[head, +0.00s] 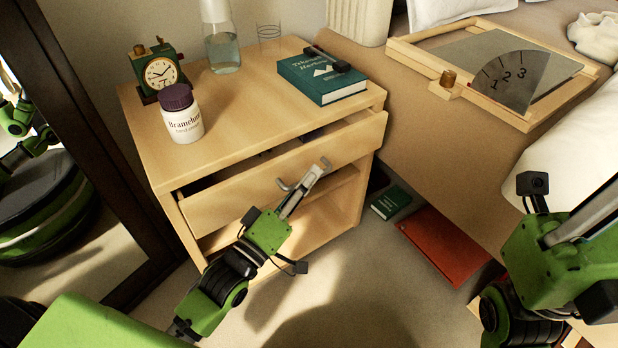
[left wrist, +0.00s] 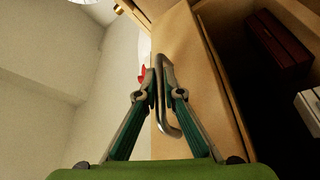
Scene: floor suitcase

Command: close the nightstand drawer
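The wooden nightstand (head: 245,120) stands left of centre in the head view. Its top drawer (head: 230,203) is partly pulled out, with a dark gap behind its front panel. My left gripper (head: 307,185) is at the metal bar handle (head: 285,185) on the drawer front. In the left wrist view, the fingertips (left wrist: 157,92) are close together on both sides of the handle bar (left wrist: 172,128) and appear shut on it. My right gripper (head: 585,220) is at the right edge of the head view, away from the nightstand; its fingertips are cut off.
An alarm clock (head: 160,72), a pill bottle (head: 181,115), a glass carafe (head: 222,45) and a green book (head: 320,78) stand on the nightstand. The bed (head: 440,120) is on the right. A small green book (head: 391,202) and a red item (head: 443,245) lie on the floor.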

